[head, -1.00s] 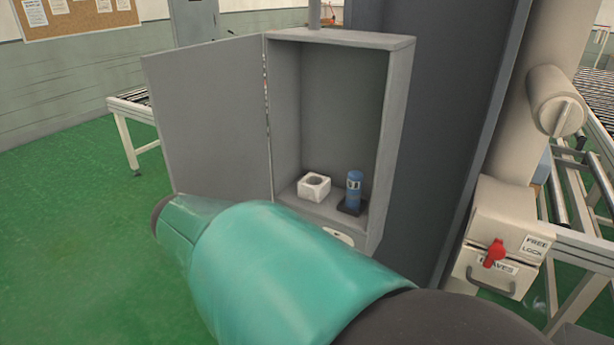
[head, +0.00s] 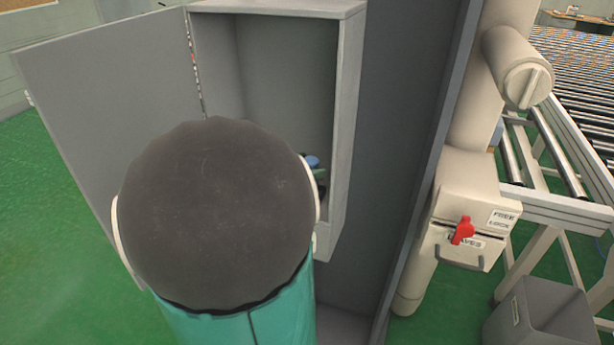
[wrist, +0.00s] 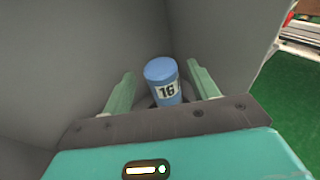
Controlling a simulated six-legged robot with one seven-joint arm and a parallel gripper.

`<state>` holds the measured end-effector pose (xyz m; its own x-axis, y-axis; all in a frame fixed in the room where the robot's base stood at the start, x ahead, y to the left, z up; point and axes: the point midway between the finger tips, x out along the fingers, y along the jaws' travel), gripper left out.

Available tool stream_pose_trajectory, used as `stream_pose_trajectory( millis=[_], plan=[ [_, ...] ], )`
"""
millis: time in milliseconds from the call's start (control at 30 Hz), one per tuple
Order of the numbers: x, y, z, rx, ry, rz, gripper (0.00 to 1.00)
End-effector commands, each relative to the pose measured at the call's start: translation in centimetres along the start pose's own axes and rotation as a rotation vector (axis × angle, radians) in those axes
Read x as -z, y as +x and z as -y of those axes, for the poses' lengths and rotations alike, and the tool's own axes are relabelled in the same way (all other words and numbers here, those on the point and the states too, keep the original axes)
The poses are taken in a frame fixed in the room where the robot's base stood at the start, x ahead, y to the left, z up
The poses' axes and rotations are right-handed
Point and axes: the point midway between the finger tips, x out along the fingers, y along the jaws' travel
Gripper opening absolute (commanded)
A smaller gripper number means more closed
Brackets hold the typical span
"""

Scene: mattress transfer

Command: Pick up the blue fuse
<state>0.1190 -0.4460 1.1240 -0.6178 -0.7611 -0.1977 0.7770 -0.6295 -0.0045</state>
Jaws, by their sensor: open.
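The blue fuse (wrist: 162,81) is a blue cylinder with a white label reading 16, standing in the cabinet in the wrist view. My gripper (wrist: 160,88) is open, with one green finger on each side of the fuse. I cannot tell whether either finger touches it. The fuse's lower part is hidden behind the gripper body. In the head view only a bit of the fuse's blue top (head: 312,161) shows past my arm, which hides most of the cabinet floor.
The grey cabinet (head: 345,120) is open, its door (head: 95,110) swung out left. A box with a red lever (head: 463,231) stands right of the dark column. A roller conveyor (head: 575,75) is at far right. Cabinet walls enclose my gripper closely.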

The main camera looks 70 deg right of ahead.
Motion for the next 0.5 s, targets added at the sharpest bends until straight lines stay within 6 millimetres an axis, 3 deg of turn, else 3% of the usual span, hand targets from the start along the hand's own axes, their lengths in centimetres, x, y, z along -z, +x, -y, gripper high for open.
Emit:
stream_pose_trajectory(
  millis=[200,467,500],
  plan=[
    [-0.3,3.0,0.0,0.003,0.002,-0.001,0.59],
    [-0.3,3.4,-0.3,0.001,0.002,-0.001,0.59],
    [-0.3,3.4,-0.3,0.001,0.002,-0.001,0.51]
  ],
)
